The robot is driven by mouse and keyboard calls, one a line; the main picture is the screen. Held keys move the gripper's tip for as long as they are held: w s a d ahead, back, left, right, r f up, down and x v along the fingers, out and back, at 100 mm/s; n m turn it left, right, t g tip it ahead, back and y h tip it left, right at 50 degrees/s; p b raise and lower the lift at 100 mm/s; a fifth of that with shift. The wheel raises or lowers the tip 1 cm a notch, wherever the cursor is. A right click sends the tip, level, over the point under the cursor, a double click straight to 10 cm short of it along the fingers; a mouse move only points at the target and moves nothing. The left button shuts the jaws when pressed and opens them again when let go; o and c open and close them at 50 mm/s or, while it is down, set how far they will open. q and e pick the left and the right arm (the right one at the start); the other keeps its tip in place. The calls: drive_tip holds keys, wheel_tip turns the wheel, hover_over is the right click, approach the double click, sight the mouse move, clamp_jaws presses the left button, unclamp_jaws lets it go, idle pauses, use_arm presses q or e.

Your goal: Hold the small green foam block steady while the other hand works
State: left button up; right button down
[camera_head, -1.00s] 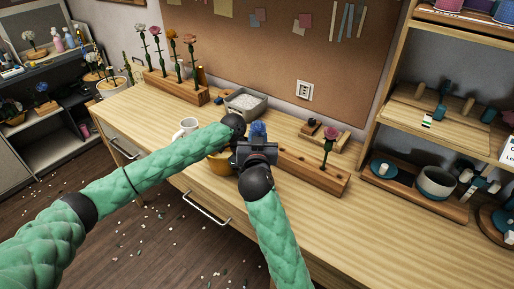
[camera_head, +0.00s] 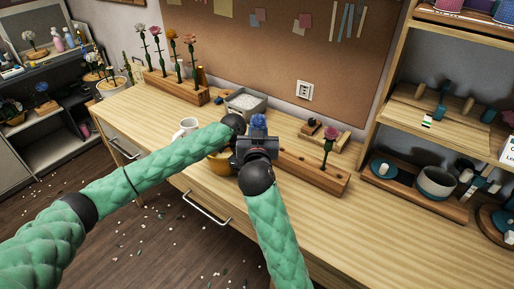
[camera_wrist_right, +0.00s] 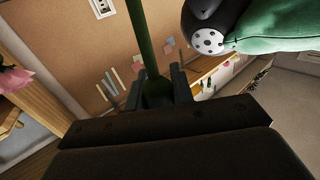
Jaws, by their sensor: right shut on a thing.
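In the right wrist view my right gripper (camera_wrist_right: 157,85) is shut on a green flower stem (camera_wrist_right: 146,45). A blue flower head (camera_head: 258,121) shows just above this gripper in the head view. My left arm reaches in from the left, and its dark wrist (camera_head: 235,124) is close beside my right gripper. My left gripper's fingers are hidden, so I cannot see their state. I cannot make out the green foam block. A yellow pot (camera_head: 217,164) shows partly beneath the left wrist.
A wooden block (camera_head: 315,177) with one pink flower lies to the right. Another wooden block (camera_head: 175,88) holds several flowers at the back left. A white mug (camera_head: 189,126) and a grey tray (camera_head: 245,103) stand nearby.

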drive_tip(key=shift+s+r, duration=0.15)
drive_tip(key=shift+r, duration=0.85)
use_arm(q)
drive_tip(key=o, duration=1.7)
drive_tip(key=shift+c, duration=0.2)
drive_tip(key=shift+r, duration=0.1)
drive_tip(key=v, duration=1.1)
drive_tip(key=shift+a+r, duration=0.15)
drive_tip(key=shift+r, duration=0.15)
drive_tip(key=shift+w+f, duration=0.1)
use_arm(e)
drive_tip(key=shift+s+f, duration=0.1)
drive_tip(key=shift+f, duration=0.05)
